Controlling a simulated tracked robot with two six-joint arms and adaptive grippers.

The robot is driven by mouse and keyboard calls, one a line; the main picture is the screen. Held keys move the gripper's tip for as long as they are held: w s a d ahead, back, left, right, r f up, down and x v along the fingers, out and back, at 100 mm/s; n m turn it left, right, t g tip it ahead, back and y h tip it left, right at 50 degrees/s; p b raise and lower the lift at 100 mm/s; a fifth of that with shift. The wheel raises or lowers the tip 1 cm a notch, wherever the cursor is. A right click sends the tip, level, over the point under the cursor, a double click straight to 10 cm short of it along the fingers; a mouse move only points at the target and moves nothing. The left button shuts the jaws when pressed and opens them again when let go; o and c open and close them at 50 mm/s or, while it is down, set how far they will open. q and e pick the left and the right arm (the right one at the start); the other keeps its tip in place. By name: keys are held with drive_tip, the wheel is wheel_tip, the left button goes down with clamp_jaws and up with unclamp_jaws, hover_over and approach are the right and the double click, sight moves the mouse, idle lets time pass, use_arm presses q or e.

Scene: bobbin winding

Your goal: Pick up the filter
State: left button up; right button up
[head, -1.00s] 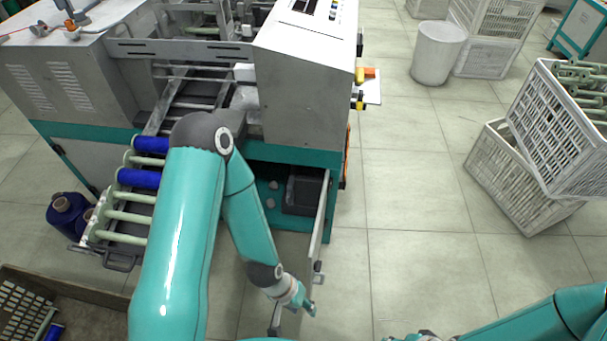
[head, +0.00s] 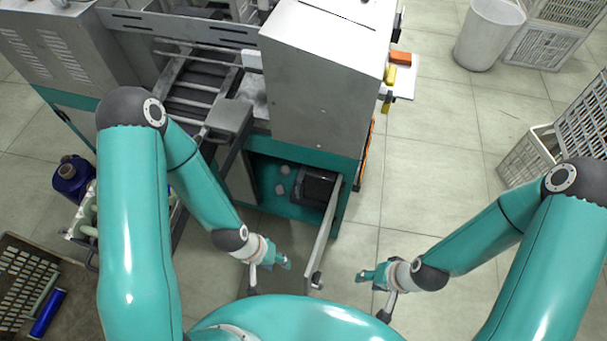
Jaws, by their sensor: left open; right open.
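Inside the open lower compartment of the machine, a dark box-like part (head: 318,187) sits at the right; it may be the filter, but I cannot tell for sure. Two small pale round pieces (head: 281,180) show to its left. My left gripper (head: 270,277) is open and empty, in front of and below the compartment, left of its open door (head: 325,235). My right gripper (head: 374,293) is open and empty, to the right of the door and apart from it.
The grey and teal machine (head: 318,90) fills the top middle. A blue bobbin (head: 72,178) stands at the left, and a brown crate (head: 75,318) holds another one. White baskets (head: 527,158) and a bin (head: 488,35) stand at the right. Floor between is clear.

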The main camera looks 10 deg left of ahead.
use_arm(q)
drive_tip(key=shift+d, duration=0.1)
drive_tip(key=shift+o, duration=1.4)
drive_tip(key=w+a+f+n+t+b, duration=0.1)
drive_tip(key=w+f+n+b, duration=0.1)
drive_tip(key=w+f+b, duration=0.1)
wheel_tip(320, 180, down, 2)
drive_tip(key=shift+a+f+b, duration=0.15)
drive_tip(key=shift+a+b, duration=0.15)
drive_tip(key=shift+b, duration=0.25)
drive_tip(key=n+t+y+b, duration=0.2)
drive_tip(key=n+t+b, duration=1.4)
drive_tip(key=n+b, duration=1.5)
approach(297, 196)
drive_tip(key=w+b, duration=0.1)
drive_tip(key=w, duration=0.1)
drive_tip(key=w+b, duration=0.1)
drive_tip(key=w, duration=0.1)
drive_tip(key=w+b, duration=0.1)
drive_tip(key=w, duration=0.1)
drive_tip(key=shift+w+d+f, duration=0.1)
drive_tip(key=shift+w+d, duration=0.05)
drive_tip(key=shift+d, duration=0.15)
drive_tip(key=w, duration=0.1)
drive_tip(key=w+b, duration=0.2)
drive_tip(key=w, duration=0.1)
drive_tip(key=shift+d, duration=0.35)
drive_tip(key=shift+w+b, duration=0.4)
drive_tip(key=shift+w, duration=0.1)
clamp_jaws()
